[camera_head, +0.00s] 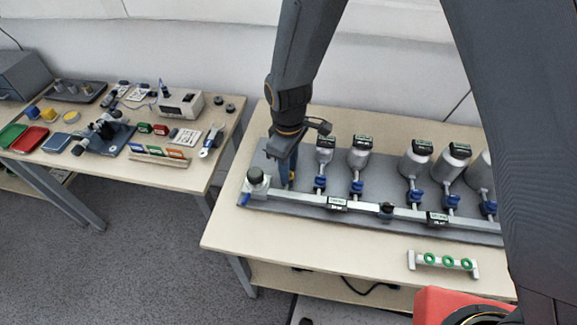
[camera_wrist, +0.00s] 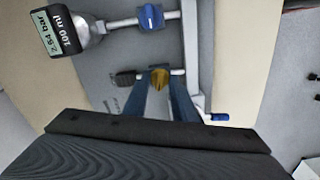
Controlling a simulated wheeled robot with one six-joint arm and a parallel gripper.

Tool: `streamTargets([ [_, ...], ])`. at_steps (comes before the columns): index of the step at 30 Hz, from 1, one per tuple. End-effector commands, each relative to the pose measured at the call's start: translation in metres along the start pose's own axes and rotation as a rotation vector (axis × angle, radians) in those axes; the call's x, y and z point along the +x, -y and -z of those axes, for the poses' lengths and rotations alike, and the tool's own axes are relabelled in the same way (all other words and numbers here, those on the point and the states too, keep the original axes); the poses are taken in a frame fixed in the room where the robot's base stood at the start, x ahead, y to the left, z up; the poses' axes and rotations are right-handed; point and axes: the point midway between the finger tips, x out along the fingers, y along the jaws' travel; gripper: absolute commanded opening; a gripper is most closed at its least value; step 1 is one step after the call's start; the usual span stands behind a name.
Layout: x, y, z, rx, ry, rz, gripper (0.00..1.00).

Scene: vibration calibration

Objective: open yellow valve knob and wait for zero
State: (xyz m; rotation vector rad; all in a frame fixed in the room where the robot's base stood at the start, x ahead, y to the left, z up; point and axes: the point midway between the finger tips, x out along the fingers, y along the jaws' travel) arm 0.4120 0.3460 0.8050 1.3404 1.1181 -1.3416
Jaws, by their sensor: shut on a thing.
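The yellow valve knob (camera_wrist: 160,78) sits on a short pipe off the manifold in the wrist view. My gripper (camera_wrist: 162,84) is shut on it, with one blue finger on each side. In the head view my gripper (camera_head: 289,178) reaches down at the left end of the grey plate, and only a bit of the yellow knob (camera_head: 291,177) shows beside the fingers. Other small displays are too small to read in the head view.
Several grey bottles with blue valve knobs (camera_head: 356,187) stand along the manifold bar (camera_head: 300,197) to the right of my gripper. A rack with green rings (camera_head: 443,262) lies at the table's front. A second table (camera_head: 190,176) with tools and trays is at the left.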

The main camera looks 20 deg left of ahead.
Motion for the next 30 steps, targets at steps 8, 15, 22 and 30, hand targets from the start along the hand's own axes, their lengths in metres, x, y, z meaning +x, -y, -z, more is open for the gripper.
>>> streamTargets([
  [8,-0.0016,0.0003,0.0002,0.264,0.0,0.0,0.02],
  [15,-0.0017,0.0003,0.0003,0.491,0.0,0.0,0.02],
  [22,-0.0019,-0.0001,0.0008,0.71,-0.002,-0.001,0.02],
  [30,-0.002,-0.0004,0.0011,0.958,-0.003,0.0,0.02],
])
